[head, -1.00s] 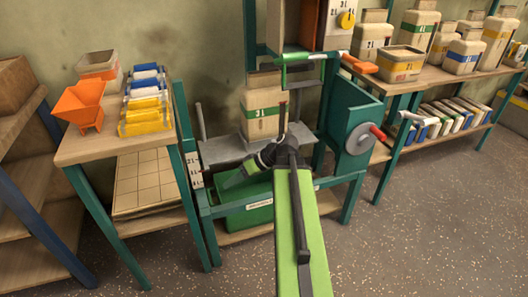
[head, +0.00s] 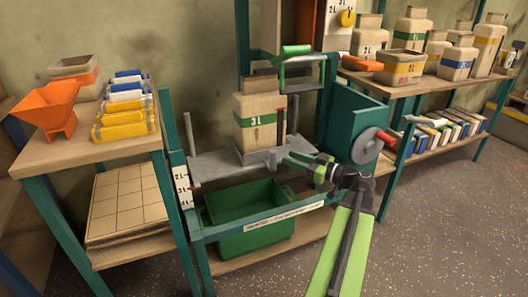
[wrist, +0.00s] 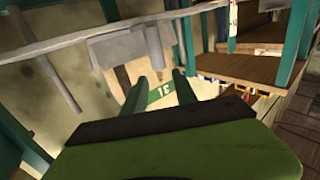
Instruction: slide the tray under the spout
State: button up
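A grey tray (head: 215,166) with upright dark posts sits at mid-height in the teal frame. My gripper (head: 287,160) is at the tray's right front edge, beside the jug's base. In the wrist view its two green fingers (wrist: 159,90) are apart with nothing visible between them, and the jug (wrist: 160,93) shows beyond. I cannot tell whether a finger touches the tray.
A green bin (head: 245,215) sits on the lower shelf under the tray. A grey wheel with a red handle (head: 370,143) is on the right side panel. A left table holds an orange funnel (head: 47,112) and several coloured packets. Open floor lies at the right front.

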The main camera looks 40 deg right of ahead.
jog(key=x, duration=1.1)
jog(key=shift+w, duration=0.2)
grip_shut()
dwell(0.8)
